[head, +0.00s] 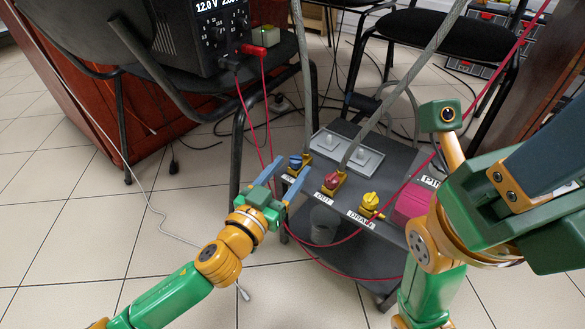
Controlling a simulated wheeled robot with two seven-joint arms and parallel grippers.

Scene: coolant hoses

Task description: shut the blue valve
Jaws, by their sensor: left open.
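The blue valve (295,162) has a blue handle on a yellow body, at the back left edge of a dark cart top. A grey hose rises from it. My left gripper (292,168) is open, with one blue-grey finger on each side of the blue valve. I cannot tell whether either finger touches it. The lower part of the valve and its label are partly hidden by the fingers. My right gripper (545,155) is at the right, close to the camera and cut off by the picture edge, away from the valve.
A red valve (331,181) marked OUT, with its own hose, stands just right of the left gripper. A yellow valve (370,200) marked DRAIN is farther right. Red cables (262,130) loop past the cart's left and front. A chair (225,85) holds a power supply (218,35).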

